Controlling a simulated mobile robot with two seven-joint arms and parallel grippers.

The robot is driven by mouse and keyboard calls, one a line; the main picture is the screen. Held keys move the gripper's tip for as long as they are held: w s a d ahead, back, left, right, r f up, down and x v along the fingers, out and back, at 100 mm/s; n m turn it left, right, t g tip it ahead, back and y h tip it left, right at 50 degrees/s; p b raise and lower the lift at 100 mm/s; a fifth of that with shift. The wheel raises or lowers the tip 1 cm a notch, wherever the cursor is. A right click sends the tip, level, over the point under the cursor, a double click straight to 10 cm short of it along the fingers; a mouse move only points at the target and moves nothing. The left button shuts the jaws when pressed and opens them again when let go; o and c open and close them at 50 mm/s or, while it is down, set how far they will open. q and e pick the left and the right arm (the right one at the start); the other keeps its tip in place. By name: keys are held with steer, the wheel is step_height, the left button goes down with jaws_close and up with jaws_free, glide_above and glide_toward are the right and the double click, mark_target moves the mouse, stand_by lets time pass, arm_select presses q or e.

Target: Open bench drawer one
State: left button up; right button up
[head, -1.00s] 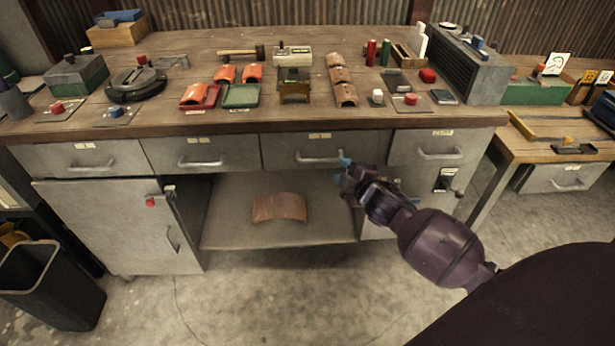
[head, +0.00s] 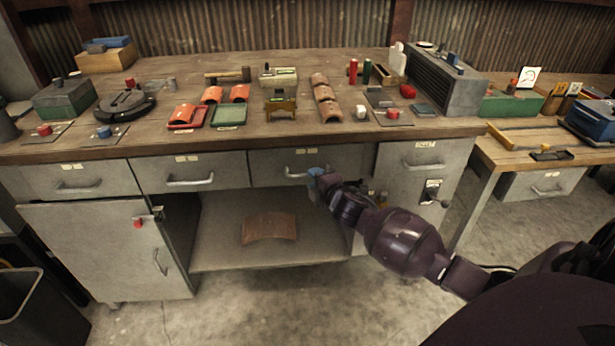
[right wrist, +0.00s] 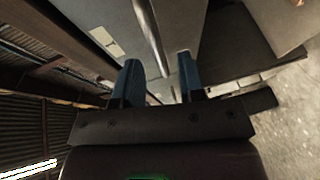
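Several grey drawers sit under the bench top. The drawer (head: 268,163) in front of my right gripper (head: 316,174) is shut, with a bar handle (head: 294,173); its label is too small to read. The right gripper's blue fingertips are at the right end of this handle. In the right wrist view the gripper (right wrist: 160,82) is open, and the metal handle (right wrist: 151,35) runs between its two fingers. Contact with the handle cannot be told. The left gripper is not in view.
Two more shut drawers (head: 190,172) (head: 75,180) lie to the left, and a drawer (head: 424,158) to the right. The bench top (head: 200,140) overhangs just above. An open shelf (head: 215,235) with a curved brown tile (head: 270,228) is below.

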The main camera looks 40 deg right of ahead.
steer(key=shift+b+x, duration=0.35)
steer(key=shift+x, duration=1.45)
jaws_close()
